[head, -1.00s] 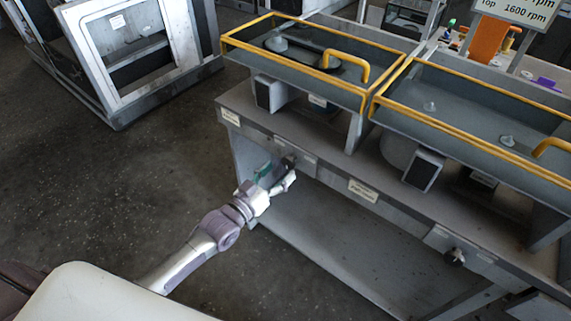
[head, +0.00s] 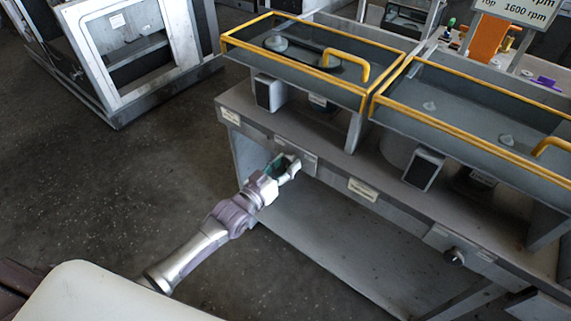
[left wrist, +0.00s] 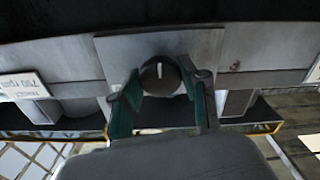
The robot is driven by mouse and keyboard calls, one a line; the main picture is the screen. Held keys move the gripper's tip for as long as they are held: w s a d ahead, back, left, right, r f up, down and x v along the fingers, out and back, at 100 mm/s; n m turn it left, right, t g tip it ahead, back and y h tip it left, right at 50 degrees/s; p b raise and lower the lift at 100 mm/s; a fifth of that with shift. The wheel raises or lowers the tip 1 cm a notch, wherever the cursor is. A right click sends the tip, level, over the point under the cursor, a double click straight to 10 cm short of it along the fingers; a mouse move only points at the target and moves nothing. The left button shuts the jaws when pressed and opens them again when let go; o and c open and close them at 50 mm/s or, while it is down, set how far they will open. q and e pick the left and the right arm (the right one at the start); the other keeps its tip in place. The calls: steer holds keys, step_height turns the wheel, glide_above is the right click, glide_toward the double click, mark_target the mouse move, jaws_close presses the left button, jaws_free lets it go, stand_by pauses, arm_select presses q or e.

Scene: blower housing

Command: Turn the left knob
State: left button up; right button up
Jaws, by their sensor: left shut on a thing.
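The left knob (left wrist: 160,77) is round and dark with a pale pointer line, seen close in the left wrist view on a grey panel plate. The line stands nearly upright in that view. My left gripper (left wrist: 160,88) has its two green-and-grey fingers on either side of the knob and is shut on it. In the head view my left gripper (head: 284,168) is at the front panel of the bench, and its fingers mostly hide the knob. My right gripper is in neither view.
A second dark knob (head: 455,257) sits farther right on the same front panel. Yellow-railed trays (head: 290,55) stand above the grey bench. A grey cabinet with a white frame (head: 130,50) is at the back left. The floor (head: 150,180) left of the bench is clear.

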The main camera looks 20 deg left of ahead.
arm_select(q)
steer(key=m+p, duration=0.1)
steer(key=m, duration=0.2)
steer(key=shift+m, duration=2.2)
steer(key=o, duration=1.1)
steer(key=shift+o, duration=0.2)
steer(key=v, duration=1.2)
